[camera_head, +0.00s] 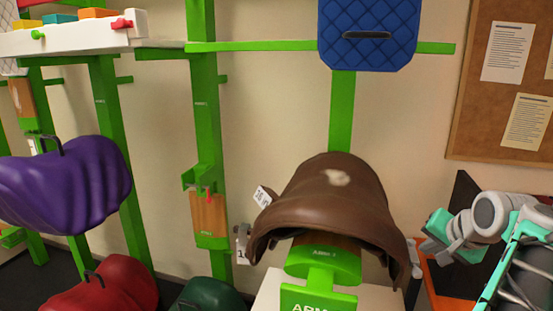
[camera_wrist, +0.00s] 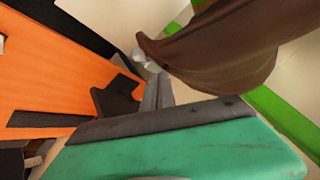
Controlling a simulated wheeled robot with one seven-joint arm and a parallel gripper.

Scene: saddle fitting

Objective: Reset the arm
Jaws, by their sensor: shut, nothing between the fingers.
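My gripper (camera_head: 437,240) is at the right of the head view, a teal and grey end beside the brown saddle and apart from it. In the wrist view the grey fingers (camera_wrist: 158,92) are together with nothing between them. The brown saddle (camera_head: 330,195) rests on a green stand (camera_head: 322,262), with a pale patch on its top and a white tag on its left side. In the wrist view a flap of the brown saddle (camera_wrist: 225,45) hangs above and to the right of the fingers.
An orange surface (camera_head: 440,287) with dark parts lies below my gripper. Purple (camera_head: 65,185), red (camera_head: 105,285) and dark green (camera_head: 207,295) saddles are at the left. A blue quilted pad (camera_head: 367,30) hangs on the green rack. A corkboard (camera_head: 475,100) is on the wall.

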